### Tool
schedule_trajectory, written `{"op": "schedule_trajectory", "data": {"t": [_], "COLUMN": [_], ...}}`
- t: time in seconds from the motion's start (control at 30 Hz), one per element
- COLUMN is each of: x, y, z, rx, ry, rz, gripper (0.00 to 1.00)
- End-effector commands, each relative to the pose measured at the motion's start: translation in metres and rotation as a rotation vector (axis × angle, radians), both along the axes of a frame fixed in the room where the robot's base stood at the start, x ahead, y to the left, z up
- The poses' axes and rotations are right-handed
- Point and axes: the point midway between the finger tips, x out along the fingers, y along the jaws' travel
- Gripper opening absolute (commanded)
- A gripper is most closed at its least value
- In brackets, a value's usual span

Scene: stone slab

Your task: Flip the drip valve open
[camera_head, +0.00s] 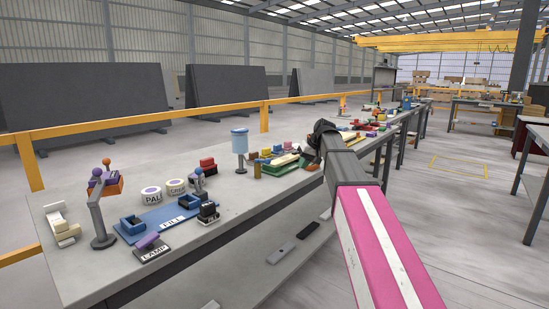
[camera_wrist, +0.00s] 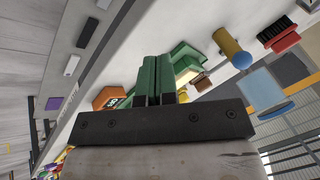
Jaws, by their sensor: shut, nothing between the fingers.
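A light blue cup-like tank (camera_head: 239,140) stands on a post at the back edge of the slab-topped bench. A blue vessel, seemingly the same tank, shows at the right of the wrist view (camera_wrist: 262,88). I cannot clearly make out a valve lever on it. My gripper (camera_wrist: 158,62) has its two green fingers together and empty. In the head view my arm's dark wrist hangs over the bench, right of the tank and apart from it; the fingertips are hidden there.
A yellow-brown cylinder (camera_head: 257,171) stands beside the tank, and a green tray (camera_head: 279,165) with blocks lies right of it. A blue FILL mat (camera_head: 165,220), a grey lamp (camera_head: 100,218) and white pots (camera_head: 152,196) occupy the left. An orange rail (camera_head: 150,121) runs behind.

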Motion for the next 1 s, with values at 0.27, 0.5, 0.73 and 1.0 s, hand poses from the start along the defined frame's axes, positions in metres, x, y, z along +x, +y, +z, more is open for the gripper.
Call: {"op": "schedule_trajectory", "data": {"t": [0.27,0.5,0.73,1.0], "x": [0.022,0.025,0.024,0.026], "y": [0.016,0.021,0.021,0.026], "z": [0.083,0.107,0.107,0.098], "rx": [0.055,0.071,0.071,0.071], "ry": [-0.052,-0.068,-0.067,-0.067], "rz": [0.073,0.097,0.098,0.098], "gripper": [0.0,0.0,0.0,0.0]}}
